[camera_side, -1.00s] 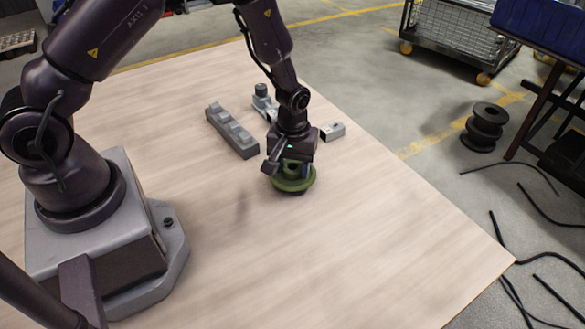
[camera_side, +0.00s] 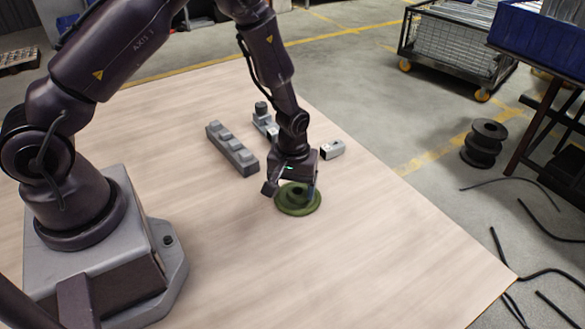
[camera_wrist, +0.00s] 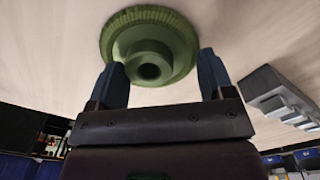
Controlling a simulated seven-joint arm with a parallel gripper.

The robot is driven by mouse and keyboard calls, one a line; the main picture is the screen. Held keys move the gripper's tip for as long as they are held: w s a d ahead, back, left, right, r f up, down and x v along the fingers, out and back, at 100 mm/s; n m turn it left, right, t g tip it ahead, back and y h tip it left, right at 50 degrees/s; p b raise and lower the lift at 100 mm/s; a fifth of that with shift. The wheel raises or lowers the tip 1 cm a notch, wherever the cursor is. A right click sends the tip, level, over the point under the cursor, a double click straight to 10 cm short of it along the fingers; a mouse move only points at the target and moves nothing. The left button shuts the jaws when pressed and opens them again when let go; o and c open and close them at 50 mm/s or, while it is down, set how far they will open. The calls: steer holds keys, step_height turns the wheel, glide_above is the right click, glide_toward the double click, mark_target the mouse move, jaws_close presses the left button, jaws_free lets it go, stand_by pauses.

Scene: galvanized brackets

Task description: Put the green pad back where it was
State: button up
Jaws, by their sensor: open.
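The green pad (camera_side: 299,207) is a round disc with a raised hub. In the side view it appears to lie flat on the wooden table, right under my gripper (camera_side: 292,191). In the wrist view the pad (camera_wrist: 184,62) fills the top middle, its hub with a dark central hole facing the camera. My gripper (camera_wrist: 161,62) is open, with one finger on each side of the hub and gaps showing between. Part of the pad's far side is hidden by the gripper in the side view.
A long grey stepped block (camera_side: 231,149) lies left of and behind the pad. A grey fixture with a round knob (camera_side: 262,110) and a small grey block (camera_side: 332,149) stand behind my gripper. The table (camera_side: 400,240) is clear in front and to the right.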

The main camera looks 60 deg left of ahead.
step_height(320, 180, up, 11)
step_height(320, 180, up, 15)
steer(key=m+t, duration=0.3)
steer(key=m, duration=0.1)
glide_above(293, 190)
steer(key=s, duration=0.5)
steer(key=s+r+m+t, duration=0.2)
steer(key=s+r+m, duration=0.3)
steer(key=s, duration=0.7)
step_height(293, 190, up, 3)
steer(key=shift+s+d+f+t, duration=0.2)
steer(key=shift+s+d+t, duration=0.1)
steer(key=shift+d, duration=0.1)
